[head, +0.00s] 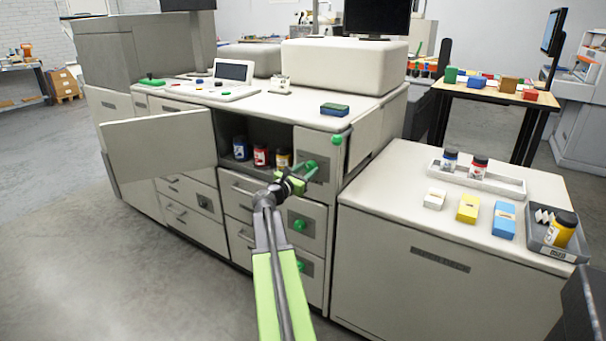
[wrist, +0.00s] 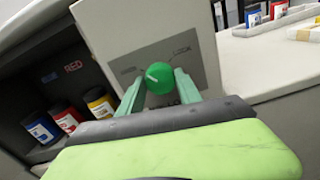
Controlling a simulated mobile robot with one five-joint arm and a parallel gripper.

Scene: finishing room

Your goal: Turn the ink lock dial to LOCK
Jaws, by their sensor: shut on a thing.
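The ink lock dial (wrist: 160,78) is a round green knob on a grey plate (wrist: 205,65) on the front of the white cabinet. Its short white mark points up and left, towards the left label, which is too blurred to read surely. The LOCK label (wrist: 181,52) is at the upper right of the plate. My gripper (wrist: 159,82) is shut on the dial, one green finger on each side. In the head view my gripper (head: 304,174) is at the same plate, and the dial is hard to tell from the fingers.
Left of the plate is an open compartment with blue, red and yellow ink bottles (head: 261,155). Its door (head: 160,142) stands open to the left. More green knobs (head: 299,225) are on the drawers below. A white counter (head: 410,214) with trays stands at right.

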